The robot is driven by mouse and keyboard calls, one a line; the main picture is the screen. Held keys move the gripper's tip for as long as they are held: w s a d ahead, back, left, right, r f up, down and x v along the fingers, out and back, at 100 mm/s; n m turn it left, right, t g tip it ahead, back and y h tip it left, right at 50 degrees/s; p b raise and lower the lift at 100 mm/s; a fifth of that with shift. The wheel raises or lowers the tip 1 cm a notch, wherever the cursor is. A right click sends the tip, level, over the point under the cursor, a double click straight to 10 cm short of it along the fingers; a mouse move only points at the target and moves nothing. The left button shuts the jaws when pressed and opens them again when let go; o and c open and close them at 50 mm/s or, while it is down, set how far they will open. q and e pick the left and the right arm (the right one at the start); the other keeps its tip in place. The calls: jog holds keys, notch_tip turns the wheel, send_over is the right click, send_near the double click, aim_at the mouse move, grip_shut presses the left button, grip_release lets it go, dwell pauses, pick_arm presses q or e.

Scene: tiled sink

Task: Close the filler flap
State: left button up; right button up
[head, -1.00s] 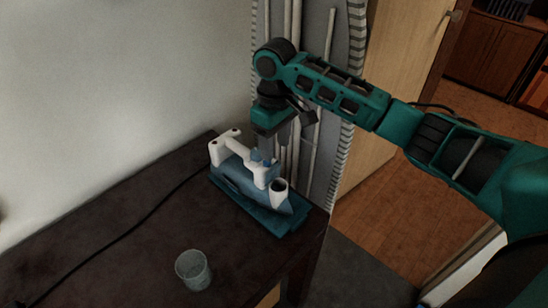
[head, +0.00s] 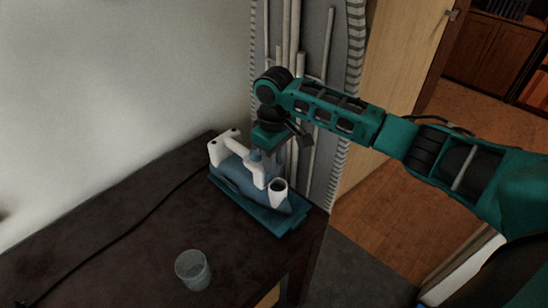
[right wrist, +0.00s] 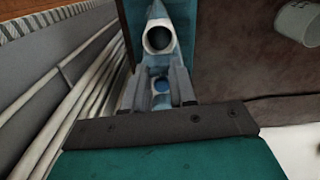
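A blue and white iron (head: 235,172) rests on a teal base (head: 281,222) at the table's far right corner. Its white filler spout (head: 278,190) faces upward with a dark round opening, which also shows in the right wrist view (right wrist: 158,38). I cannot clearly make out the flap as a separate part. My right gripper (head: 266,160) points down just behind the spout, beside the iron's white handle. In the right wrist view its two fingers (right wrist: 161,86) stand apart, with a blue button (right wrist: 161,84) of the iron seen between them. Contact cannot be told. My left gripper is out of view.
A clear glass (head: 193,270) stands near the table's front. A black cord (head: 118,238) runs across the dark table (head: 110,265). A grey folded board with pale poles (head: 305,150) stands close behind the iron. The table's left part is mostly clear.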

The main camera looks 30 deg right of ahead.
grip_shut()
jog(key=shift+s, duration=0.1)
